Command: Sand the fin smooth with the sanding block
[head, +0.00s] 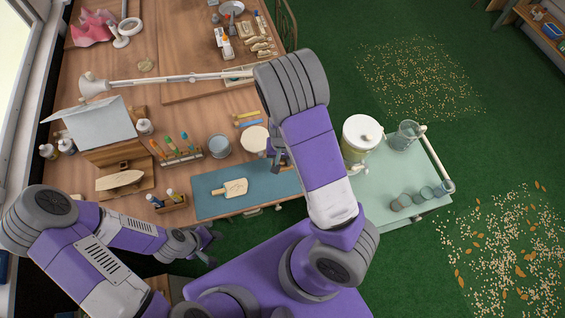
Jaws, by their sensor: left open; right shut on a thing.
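A pale, flat wooden piece with a narrow end (232,188) lies on the blue mat (210,203) at the bench's front. A pale, pointed leaf-shaped piece (120,181) rests on a wooden stand to the left. I cannot tell for sure which is the fin. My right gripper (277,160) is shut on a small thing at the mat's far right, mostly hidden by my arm. I cannot tell whether it is the sanding block. My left gripper (207,245) is open and empty, in front of the bench's front edge.
A brush rack (181,157), a grey tin (219,147), a round pale lid (255,139) and a small bottle box (171,204) stand around the mat. A lamp arm (165,80) crosses behind. A pale green side table (380,185) with jars adjoins at the right.

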